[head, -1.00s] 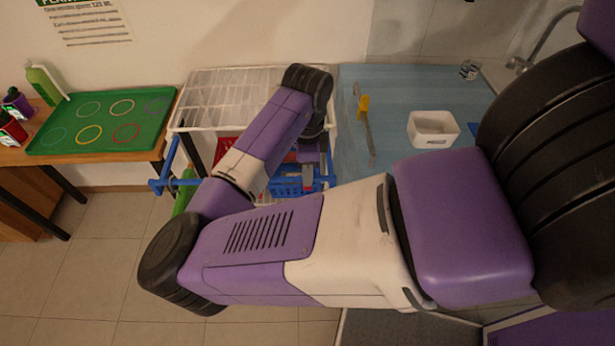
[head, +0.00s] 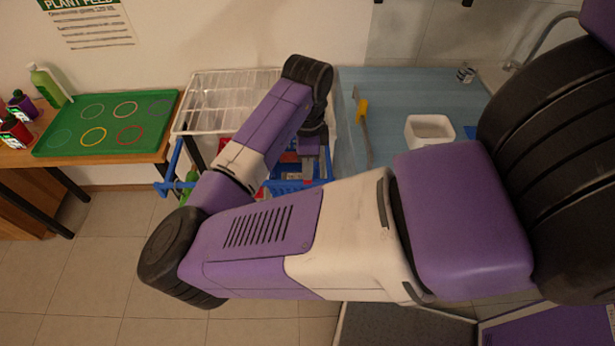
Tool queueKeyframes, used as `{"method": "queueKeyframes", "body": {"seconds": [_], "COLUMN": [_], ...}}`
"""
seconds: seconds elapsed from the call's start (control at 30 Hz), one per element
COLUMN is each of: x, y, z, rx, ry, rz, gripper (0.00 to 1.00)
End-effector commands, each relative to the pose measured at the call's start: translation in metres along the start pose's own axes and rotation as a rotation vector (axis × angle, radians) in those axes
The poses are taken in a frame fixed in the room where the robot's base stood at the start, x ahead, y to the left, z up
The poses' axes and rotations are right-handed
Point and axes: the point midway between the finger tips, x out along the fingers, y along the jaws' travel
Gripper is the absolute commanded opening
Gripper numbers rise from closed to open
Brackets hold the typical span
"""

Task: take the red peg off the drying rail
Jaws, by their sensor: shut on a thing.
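The drying rail (head: 367,143) is a thin bar above the pale blue surface, right of my gripper. A yellow peg (head: 362,109) sits on its upper part. No red peg shows on the visible part of the rail. My gripper (head: 309,172) is shut, pointing down over the blue crate, left of the rail and apart from it. What it holds is mostly hidden by the gripper and arm; a small red bit showed at its tips earlier, so it seems to be the red peg.
A blue crate (head: 293,187) with red items lies under my gripper. A white wire rack (head: 207,100) stands behind my arm. A white tub (head: 430,131) stands on the blue surface (head: 400,84). A green tray (head: 67,141) with coloured rings lies on the left table.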

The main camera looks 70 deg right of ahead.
Motion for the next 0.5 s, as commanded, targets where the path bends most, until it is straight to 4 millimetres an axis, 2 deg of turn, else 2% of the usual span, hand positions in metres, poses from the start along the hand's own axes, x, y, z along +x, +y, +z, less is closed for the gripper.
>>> {"method": "queueKeyframes", "body": {"seconds": [0.5], "x": [-0.029], "y": [0.0], "z": [0.0], "rx": [0.0], "ry": [0.0], "rz": [0.0], "gripper": [0.03]}}
